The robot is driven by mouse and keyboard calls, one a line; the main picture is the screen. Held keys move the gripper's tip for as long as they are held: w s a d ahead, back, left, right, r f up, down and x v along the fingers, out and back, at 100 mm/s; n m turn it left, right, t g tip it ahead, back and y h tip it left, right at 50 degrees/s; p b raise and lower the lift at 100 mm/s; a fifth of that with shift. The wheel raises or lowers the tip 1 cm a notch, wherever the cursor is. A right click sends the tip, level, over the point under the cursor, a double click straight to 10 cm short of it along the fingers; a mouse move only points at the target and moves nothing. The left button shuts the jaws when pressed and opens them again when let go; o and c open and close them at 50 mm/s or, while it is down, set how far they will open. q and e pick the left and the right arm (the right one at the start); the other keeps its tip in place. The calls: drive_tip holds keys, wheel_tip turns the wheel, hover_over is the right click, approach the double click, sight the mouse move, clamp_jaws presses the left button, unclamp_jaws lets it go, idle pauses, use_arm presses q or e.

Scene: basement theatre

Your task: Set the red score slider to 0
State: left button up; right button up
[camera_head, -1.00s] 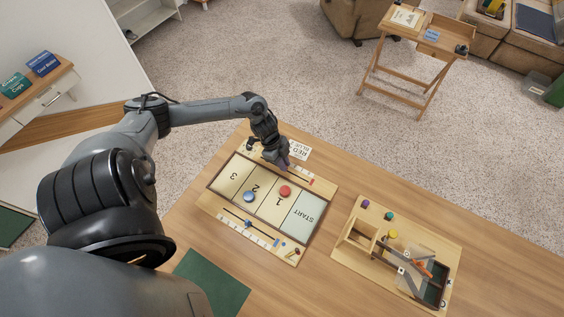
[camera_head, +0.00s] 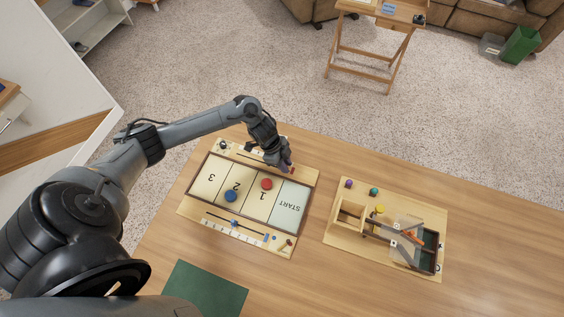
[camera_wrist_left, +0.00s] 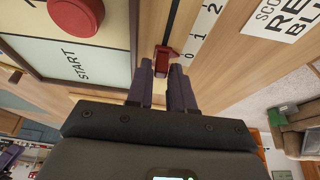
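The red score slider (camera_wrist_left: 164,61) sits on its dark slot beside the number strip (camera_wrist_left: 200,35) in the left wrist view, level with the 0 mark. My left gripper (camera_head: 288,170) is at the START end of the red track. In the left wrist view its two purple fingers (camera_wrist_left: 164,82) are close together, one on each side of the slider, with red filling the narrow gap. In the head view the gripper mostly hides the slider. My right gripper is not in view.
The game board (camera_head: 294,184) carries a red disc (camera_head: 267,184) and a blue disc (camera_head: 231,195). The blue score slider (camera_head: 234,223) is on the opposite edge. A wooden box set (camera_head: 350,213) with coloured pieces stands to the right. A green mat (camera_head: 206,290) lies in front.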

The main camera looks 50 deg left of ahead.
use_arm(q)
drive_tip(key=shift+o, duration=1.4)
drive_tip(key=shift+d, duration=0.1)
drive_tip(key=shift+s+a+r, duration=0.1)
drive_tip(key=shift+a+r, duration=0.25)
drive_tip(key=shift+r, duration=0.25)
drive_tip(key=b+v, duration=0.1)
drive_tip(key=v, duration=0.8)
drive_tip(key=shift+r, duration=0.2)
drive_tip(key=shift+s+a, duration=0.1)
drive_tip(key=shift+s, duration=0.05)
